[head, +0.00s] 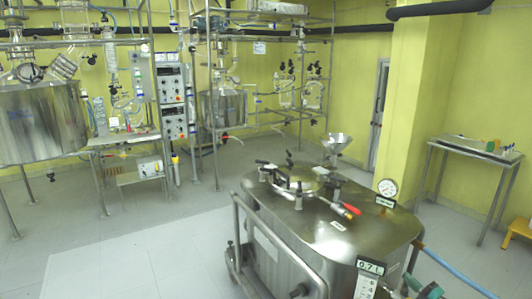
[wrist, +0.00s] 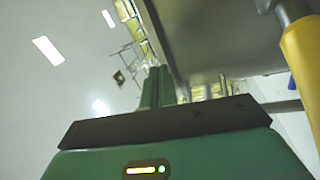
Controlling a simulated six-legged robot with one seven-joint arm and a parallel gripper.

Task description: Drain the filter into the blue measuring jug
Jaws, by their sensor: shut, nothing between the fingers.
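A large stainless steel vessel (head: 290,262), which looks like the filter, stands in the foreground of the head view. Its lid carries clamps, a red-handled valve (head: 351,209), a funnel (head: 335,145) and a round gauge (head: 387,188). A display (head: 370,267) at its front right reads 0.7 L. I cannot make out a blue measuring jug in either view. In the wrist view my gripper (wrist: 158,86) is shut and empty, pointing up past the underside of a grey metal surface (wrist: 215,35). Whether the gripper touches that surface, I cannot tell.
A blue hose (head: 450,270) runs from the vessel's right side to the lower right. A steel table (head: 472,150) stands at the right wall. Another steel vessel (head: 40,122) and glassware racks stand behind. Open floor (head: 110,240) lies left. A yellow-sleeved pipe (wrist: 302,75) is close right.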

